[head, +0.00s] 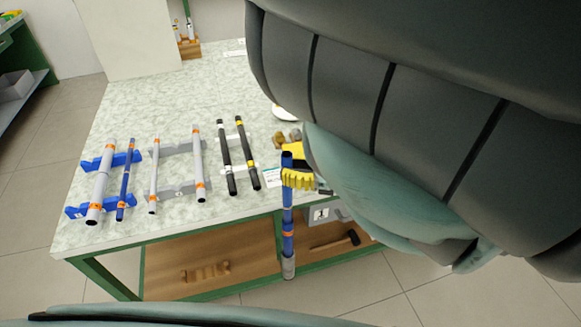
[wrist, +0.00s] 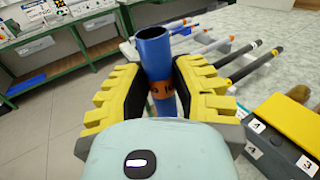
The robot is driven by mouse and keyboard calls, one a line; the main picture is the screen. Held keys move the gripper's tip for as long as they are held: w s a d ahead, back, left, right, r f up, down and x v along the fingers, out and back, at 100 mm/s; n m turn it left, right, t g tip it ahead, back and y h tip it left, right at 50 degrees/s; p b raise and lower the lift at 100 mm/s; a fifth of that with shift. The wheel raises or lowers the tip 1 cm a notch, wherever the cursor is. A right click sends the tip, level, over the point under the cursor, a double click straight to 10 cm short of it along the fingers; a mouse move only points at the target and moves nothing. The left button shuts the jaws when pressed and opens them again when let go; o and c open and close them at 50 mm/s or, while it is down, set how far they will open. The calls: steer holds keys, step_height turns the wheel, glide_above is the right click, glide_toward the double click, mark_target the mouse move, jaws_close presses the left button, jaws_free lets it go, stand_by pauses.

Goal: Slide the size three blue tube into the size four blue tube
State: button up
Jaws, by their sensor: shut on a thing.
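My gripper (head: 298,180) is shut around a blue tube (head: 287,215), which hangs upright at the table's front edge. The tube has orange bands, and a grey section (head: 288,268) shows at its lower end; I cannot tell whether that is a separate part. In the wrist view the held tube (wrist: 153,52) shows its open top between the yellow jaws, with an orange marked band lower down. A thinner blue tube (head: 126,180) with orange bands lies in a blue rack (head: 74,211) at the table's left. Size marks are too small to read surely.
A thick grey tube (head: 101,182) shares the blue rack. Two grey tubes (head: 198,165) and two black rods (head: 226,158) lie on other holders. The table's back (head: 150,95) is clear.

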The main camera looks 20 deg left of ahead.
steer(key=b, duration=0.7)
glide_above(291, 205)
steer(key=shift+w+a+f, duration=0.1)
steer(key=shift+w+f, duration=0.05)
steer(key=shift+f, duration=1.65)
steer(key=shift+w+a+f, duration=0.1)
steer(key=shift+w+f, duration=0.05)
steer(key=shift+f, duration=1.6)
steer(key=o, duration=0.9)
steer(key=shift+r, duration=0.1)
steer(key=shift+w+r, duration=0.15)
steer(key=shift+r, duration=0.45)
steer(key=shift+d+r, duration=0.1)
steer(key=shift+r, duration=4.15)
steer(key=shift+r, duration=0.1)
